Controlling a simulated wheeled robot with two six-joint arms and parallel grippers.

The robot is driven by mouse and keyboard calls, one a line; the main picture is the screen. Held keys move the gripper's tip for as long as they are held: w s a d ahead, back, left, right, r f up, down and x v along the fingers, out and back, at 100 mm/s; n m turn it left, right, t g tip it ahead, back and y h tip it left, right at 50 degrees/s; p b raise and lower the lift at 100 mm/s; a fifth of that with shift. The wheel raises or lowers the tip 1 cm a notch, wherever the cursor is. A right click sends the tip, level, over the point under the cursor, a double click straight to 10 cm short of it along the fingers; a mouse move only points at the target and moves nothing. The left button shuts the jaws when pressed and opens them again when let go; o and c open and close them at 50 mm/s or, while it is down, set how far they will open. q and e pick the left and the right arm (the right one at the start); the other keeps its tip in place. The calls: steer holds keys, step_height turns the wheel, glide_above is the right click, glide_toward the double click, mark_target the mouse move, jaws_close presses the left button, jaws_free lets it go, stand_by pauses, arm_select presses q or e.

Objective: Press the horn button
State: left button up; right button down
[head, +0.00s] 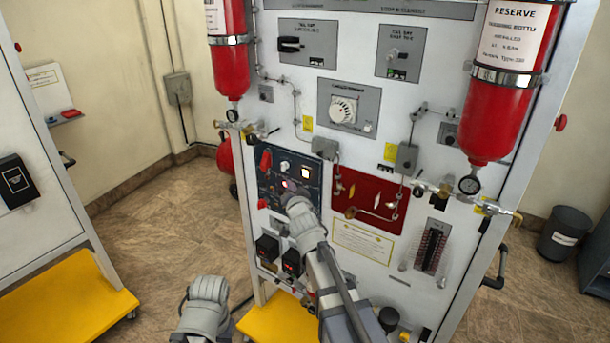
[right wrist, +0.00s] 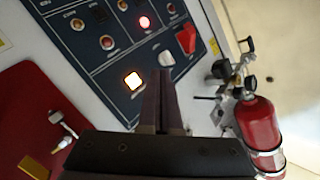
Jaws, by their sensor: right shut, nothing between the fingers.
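A dark blue control panel (head: 266,180) is on the left of the white board, with small lights and buttons. It fills the upper middle of the right wrist view (right wrist: 112,75). A lit, pale square button (right wrist: 133,81) is just left of my fingertips there. I cannot read which button is the horn. My right gripper (head: 289,195) is shut and empty, in front of the panel's lower part. Its fingers (right wrist: 161,75) look close to the panel; contact cannot be told. My left gripper's fingers do not show.
A red panel with valves (head: 372,198) is right of the blue one. Red bottles hang at the upper left (head: 228,60) and right (head: 505,85). A red switch (right wrist: 186,39) sits near the blue panel's edge. A yellow step (head: 275,322) juts out below the board.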

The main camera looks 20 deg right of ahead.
steer(key=shift+w+d, duration=0.75)
steer(key=shift+d, duration=0.2)
steer(key=shift+w+d, duration=0.75)
steer(key=shift+d, duration=0.2)
steer(key=shift+w+d, duration=0.1)
stand_by(0.8)
steer(key=shift+w+d, duration=0.15)
steer(key=shift+d, duration=0.1)
steer(key=shift+w+d, duration=0.25)
steer(key=shift+d, duration=0.05)
stand_by(0.7)
steer(key=shift+s+a, duration=0.5)
steer(key=shift+a, duration=0.15)
steer(key=s+a, duration=0.1)
steer(key=a, duration=0.1)
steer(key=s+a, duration=0.2)
stand_by(0.7)
